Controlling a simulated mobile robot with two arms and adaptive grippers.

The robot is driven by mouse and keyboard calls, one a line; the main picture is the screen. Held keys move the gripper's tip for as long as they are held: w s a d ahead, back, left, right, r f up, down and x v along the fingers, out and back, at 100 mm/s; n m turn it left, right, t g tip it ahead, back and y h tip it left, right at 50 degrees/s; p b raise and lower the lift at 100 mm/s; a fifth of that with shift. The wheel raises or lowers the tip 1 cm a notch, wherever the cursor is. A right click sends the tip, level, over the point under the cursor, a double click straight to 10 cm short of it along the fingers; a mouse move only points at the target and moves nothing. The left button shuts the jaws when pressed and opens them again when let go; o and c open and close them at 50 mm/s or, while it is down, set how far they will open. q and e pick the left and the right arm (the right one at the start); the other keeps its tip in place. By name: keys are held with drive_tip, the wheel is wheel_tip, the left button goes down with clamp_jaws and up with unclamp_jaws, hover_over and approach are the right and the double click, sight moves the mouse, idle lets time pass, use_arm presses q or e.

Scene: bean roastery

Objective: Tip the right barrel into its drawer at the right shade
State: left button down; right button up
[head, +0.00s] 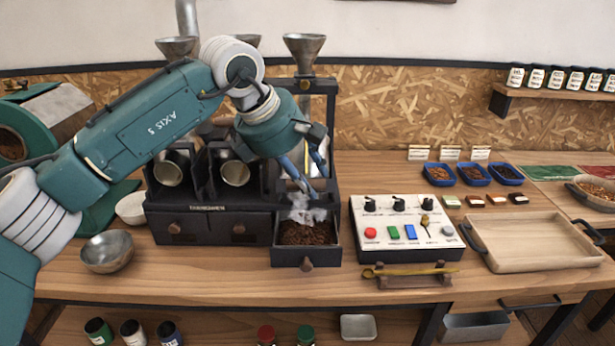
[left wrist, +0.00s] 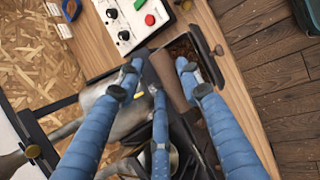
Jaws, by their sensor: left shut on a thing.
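My left gripper (head: 318,182) reaches down over the right bay of the black roaster (head: 210,222). In the left wrist view its blue fingers (left wrist: 158,78) close around a brown, wooden-looking handle (left wrist: 172,82). The right barrel is mostly hidden behind my arm in the head view; a grey metal cylinder in the left wrist view (left wrist: 108,112) may be part of it. The right drawer (head: 306,256) is pulled out and holds dark brown beans (head: 306,233), with pale smoke above. It also shows in the left wrist view (left wrist: 208,55). My right gripper is out of view.
The left barrel (head: 168,173) and middle barrel (head: 236,173) sit tilted in their bays. A control panel (head: 405,222) stands right of the drawer. Blue sample trays (head: 438,184) hold beans of differing shades. A wooden tray (head: 540,262) and metal bowl (head: 107,251) flank the bench.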

use_arm(q)
drive_tip(key=shift+s+d+f+g, duration=0.15)
drive_tip(key=shift+s+f, duration=0.15)
drive_tip(key=shift+f, duration=0.2)
drive_tip(key=shift+s+f+g, duration=0.15)
drive_tip(key=shift+s+f, duration=0.1)
drive_tip(key=shift+f, duration=0.25)
drive_tip(key=c, duration=1.4)
unclamp_jaws()
drive_tip(key=shift+o, duration=0.2)
drive_tip(key=shift+d, duration=0.15)
drive_tip(key=shift+w, duration=0.1)
drive_tip(key=shift+w+r, duration=0.1)
drive_tip(key=shift+r, duration=0.1)
drive_tip(key=shift+r, duration=0.5)
drive_tip(key=v, duration=1.1)
drive_tip(key=shift+s+a, duration=0.25)
drive_tip(key=shift+a, duration=0.05)
drive_tip(key=shift+f, duration=0.2)
